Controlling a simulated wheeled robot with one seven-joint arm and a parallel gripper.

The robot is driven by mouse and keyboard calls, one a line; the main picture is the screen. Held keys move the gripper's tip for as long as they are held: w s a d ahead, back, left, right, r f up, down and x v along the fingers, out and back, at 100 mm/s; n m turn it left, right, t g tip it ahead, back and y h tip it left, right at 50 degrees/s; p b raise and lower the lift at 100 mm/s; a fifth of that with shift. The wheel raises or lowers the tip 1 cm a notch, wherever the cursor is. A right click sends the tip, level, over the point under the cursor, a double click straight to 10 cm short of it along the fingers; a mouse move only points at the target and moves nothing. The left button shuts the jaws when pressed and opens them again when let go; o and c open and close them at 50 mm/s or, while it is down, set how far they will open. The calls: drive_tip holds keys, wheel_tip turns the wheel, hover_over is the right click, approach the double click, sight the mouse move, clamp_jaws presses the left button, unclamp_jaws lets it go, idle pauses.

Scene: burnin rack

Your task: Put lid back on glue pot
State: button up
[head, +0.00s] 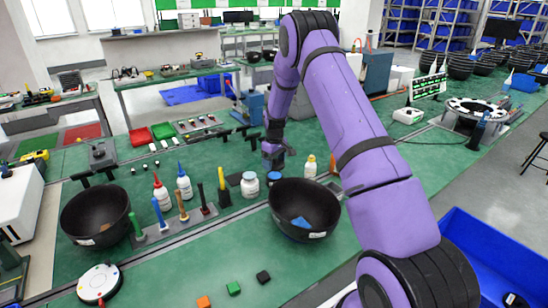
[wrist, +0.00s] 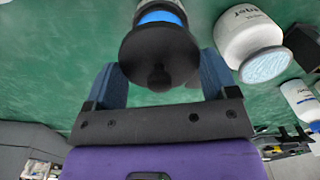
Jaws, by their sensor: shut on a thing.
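My gripper (head: 272,158) is low over the green bench, with its blue fingers in the wrist view (wrist: 160,85) on either side of a round black lid (wrist: 158,58). The lid has a small knob facing the wrist camera. A blue-banded pot (wrist: 160,17) shows directly beyond the lid, partly hidden by it; I cannot tell whether they touch. In the head view the blue pot (head: 273,178) is just under my gripper. A white labelled jar (wrist: 252,42) with a pale blue top stands close beside it, also seen in the head view (head: 250,185).
A large black bowl (head: 305,205) is just in front of my gripper, and another bowl (head: 97,215) is at the left. White bottles (head: 183,182) and a rack of upright tools (head: 170,225) stand to the left. Small coloured blocks (head: 233,288) lie at the front.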

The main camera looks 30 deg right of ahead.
drive_tip(key=shift+f, duration=1.9)
drive_tip(key=shift+f, duration=0.15)
idle(0.7)
drive_tip(key=o, duration=0.8)
drive_tip(key=shift+r, duration=3.5)
